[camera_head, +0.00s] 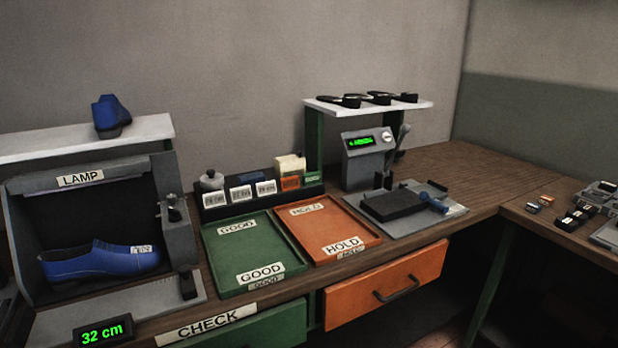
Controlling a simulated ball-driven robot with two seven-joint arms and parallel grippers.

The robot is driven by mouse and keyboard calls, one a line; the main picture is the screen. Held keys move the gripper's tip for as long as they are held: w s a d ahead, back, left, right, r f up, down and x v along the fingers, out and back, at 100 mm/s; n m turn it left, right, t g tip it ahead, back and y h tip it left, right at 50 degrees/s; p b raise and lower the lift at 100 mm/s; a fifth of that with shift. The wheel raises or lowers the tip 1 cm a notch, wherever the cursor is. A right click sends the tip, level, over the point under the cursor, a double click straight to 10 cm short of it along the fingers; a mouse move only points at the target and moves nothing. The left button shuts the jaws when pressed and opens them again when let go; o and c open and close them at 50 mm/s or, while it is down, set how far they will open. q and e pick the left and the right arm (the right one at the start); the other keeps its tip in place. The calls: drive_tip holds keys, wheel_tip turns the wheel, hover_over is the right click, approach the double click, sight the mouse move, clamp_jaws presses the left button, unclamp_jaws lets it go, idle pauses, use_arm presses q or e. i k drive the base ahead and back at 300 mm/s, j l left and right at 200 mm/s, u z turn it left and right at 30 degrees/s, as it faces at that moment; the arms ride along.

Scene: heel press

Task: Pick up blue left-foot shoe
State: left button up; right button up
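A blue shoe (98,262) lies sideways inside the grey lamp box, with its toe to the left and a small white label near its right end. Another blue shoe (109,116) stands on the white shelf above the lamp box, its toe turned toward the front. I cannot tell from this view which of them is the left-foot one. Neither of my grippers shows in the view.
The lamp box (180,222) has side walls and a raised clamp at its right. Green GOOD tray (222,262) and orange HOLD tray (330,222) are empty. A press (366,158) stands further right. An orange drawer (386,287) is shut below. Bare wooden bench (466,175) lies behind.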

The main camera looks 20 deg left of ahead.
sight(63, 269)
drive_tip(key=u, duration=2)
